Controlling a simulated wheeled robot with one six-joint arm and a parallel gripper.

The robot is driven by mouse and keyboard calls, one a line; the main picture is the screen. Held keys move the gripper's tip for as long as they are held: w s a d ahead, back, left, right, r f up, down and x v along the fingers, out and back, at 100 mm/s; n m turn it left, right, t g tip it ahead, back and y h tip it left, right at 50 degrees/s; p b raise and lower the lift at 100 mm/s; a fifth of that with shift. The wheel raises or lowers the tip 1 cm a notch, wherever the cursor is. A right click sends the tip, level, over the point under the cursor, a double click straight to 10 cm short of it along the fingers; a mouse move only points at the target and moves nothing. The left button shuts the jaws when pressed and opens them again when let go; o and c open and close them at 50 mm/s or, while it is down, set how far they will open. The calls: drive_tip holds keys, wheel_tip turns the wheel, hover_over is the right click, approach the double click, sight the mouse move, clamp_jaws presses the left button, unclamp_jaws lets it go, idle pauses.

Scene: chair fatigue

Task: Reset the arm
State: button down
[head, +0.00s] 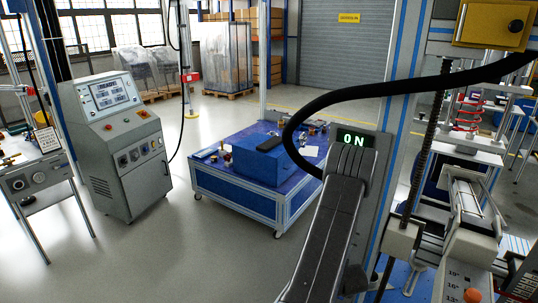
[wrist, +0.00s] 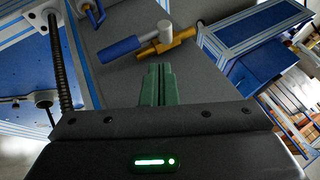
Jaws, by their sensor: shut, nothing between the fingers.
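My gripper (wrist: 158,70) shows in the wrist view. Its two green fingers are together with nothing between them. Beyond the fingertips, a tool-like piece with a blue cylinder (wrist: 119,49) and a yellow fitting (wrist: 168,43) lies over a dark grey surface. I cannot tell its distance from the fingers. In the head view, a long dark grey ribbed piece (head: 326,235) slants up beneath a lit "ON" display (head: 354,140). I cannot tell whether it is the arm the task names. My gripper is not visible in the head view.
A thick black cable (head: 395,92) arches across the head view. A control console (head: 122,140) stands at left. A blue-topped cart (head: 236,194) holds a blue box (head: 262,163). Machine frames crowd the right. The floor (head: 170,250) at front left is clear.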

drive_tip(key=shift+w+a+r+h+b, duration=0.1)
drive_tip(key=shift+w+a+h+b, duration=0.15)
drive_tip(key=shift+h+b, duration=0.2)
drive_tip(key=shift+s+d+y+p, duration=0.1)
drive_tip(key=shift+y+p, duration=0.15)
drive_tip(key=shift+p, duration=0.2)
